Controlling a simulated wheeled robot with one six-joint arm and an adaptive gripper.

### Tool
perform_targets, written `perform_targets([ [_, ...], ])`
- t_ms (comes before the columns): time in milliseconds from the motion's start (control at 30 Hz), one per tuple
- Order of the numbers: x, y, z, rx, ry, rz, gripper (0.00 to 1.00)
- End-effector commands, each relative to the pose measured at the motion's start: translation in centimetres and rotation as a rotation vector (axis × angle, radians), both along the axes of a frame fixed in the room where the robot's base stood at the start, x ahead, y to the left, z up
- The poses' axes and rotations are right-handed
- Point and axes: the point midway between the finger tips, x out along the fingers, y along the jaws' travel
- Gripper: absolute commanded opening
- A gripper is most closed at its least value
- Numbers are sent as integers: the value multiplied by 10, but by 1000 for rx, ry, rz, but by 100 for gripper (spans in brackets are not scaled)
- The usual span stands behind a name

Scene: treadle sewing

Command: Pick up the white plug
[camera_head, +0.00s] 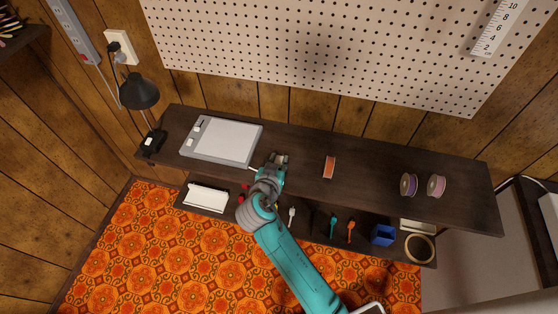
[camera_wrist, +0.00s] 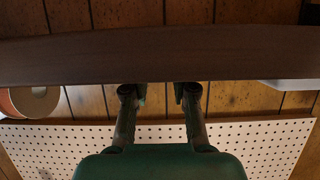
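My gripper (camera_head: 279,159) is over the upper dark shelf, between the grey-white tablet and an orange spool. In the wrist view its two fingers (camera_wrist: 158,92) are apart with nothing between them. I cannot single out the white plug with certainty. A short white cable-like piece (camera_head: 254,168) shows at the tablet's lower right edge, just left of my gripper, and its end is hidden by my arm. A small white item (camera_head: 292,212) lies on the lower shelf, too small to identify. No plug shows in the wrist view.
The tablet (camera_head: 229,139) lies left of my gripper. The orange spool (camera_head: 329,167) is to the right, with purple (camera_head: 409,185) and pink (camera_head: 437,186) spools farther on. A black lamp (camera_head: 139,92) stands at the left. The pegboard (camera_head: 330,45) rises behind the shelf.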

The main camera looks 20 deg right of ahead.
Motion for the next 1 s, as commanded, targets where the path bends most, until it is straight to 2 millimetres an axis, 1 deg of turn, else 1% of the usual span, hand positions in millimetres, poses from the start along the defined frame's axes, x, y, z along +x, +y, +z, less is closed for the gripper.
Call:
perform_targets([
  [300,0,0,0,0,0,0,0],
  [433,0,0,7,0,-1,0,0],
  [567,0,0,26,0,-4,0,0],
  [800,0,0,72,1,-4,0,0],
  [900,0,0,86,1,-3,0,0],
  [1000,0,0,95,0,-2,1,0],
])
